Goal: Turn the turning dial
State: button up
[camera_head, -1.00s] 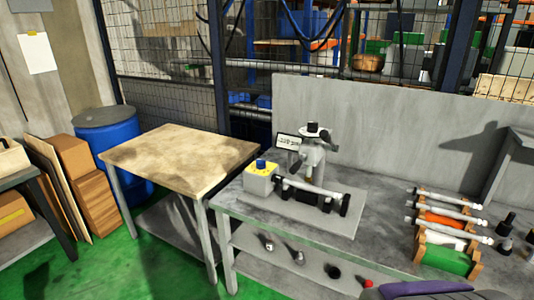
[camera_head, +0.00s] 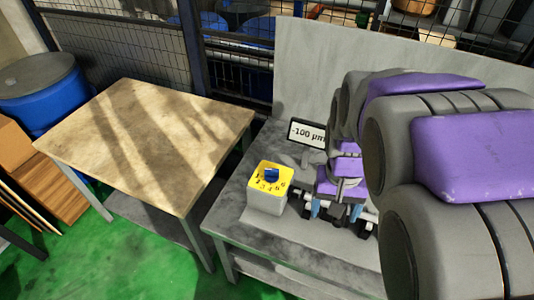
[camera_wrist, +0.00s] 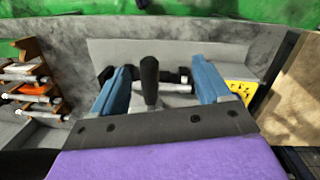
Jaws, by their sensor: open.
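The turning dial is a blue knob (camera_head: 271,175) on the yellow numbered top of a small grey box (camera_head: 265,200) at the bench's left end. In the wrist view, part of the yellow top (camera_wrist: 242,90) shows at the right, outside my fingers. My gripper (camera_head: 335,211) has blue fingers and is over the grinder, right of the dial box and apart from it. In the wrist view my gripper (camera_wrist: 163,72) is open. A black-topped upright handle (camera_wrist: 149,72) appears between the fingers; I cannot tell whether they touch it.
A small display (camera_head: 307,134) reading -100 µm stands behind the dial box. A wooden-topped table (camera_head: 150,135) is to the left. A rack with rods (camera_wrist: 35,80) is at the left of the wrist view. A grey panel (camera_head: 410,60) backs the bench.

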jog(key=w+a+r+p, duration=0.1)
jog(key=w+r+p, duration=0.25)
jog(key=w, duration=0.75)
jog(key=t+p, duration=0.1)
jog(key=p, duration=0.7)
send_over(271, 170)
notch_tip(271, 170, down, 3)
jog(key=shift+n, duration=0.4)
jog(key=f, duration=0.9)
jog(key=a+f, duration=0.1)
jog(key=f, duration=0.3)
jog(key=shift+s+f+b, duration=0.15)
jog(key=shift+b, duration=0.15)
jog(key=f, duration=0.1)
jog(key=d+f, duration=0.1)
jog(key=f, duration=0.1)
jog(key=shift+d+f+y, duration=0.15)
jog(key=shift+d+y, duration=0.15)
jog(key=shift+d+f, duration=0.2)
jog(key=shift+f, duration=0.25)
jog(key=shift+a+f, duration=0.15)
jog(key=shift+a, duration=0.6)
jog(key=shift+c, duration=1.2)
jog(key=shift+d, duration=0.45)
jog(key=c, duration=0.4)
jog(key=shift+a, duration=0.15)
jog(key=c, duration=0.3)
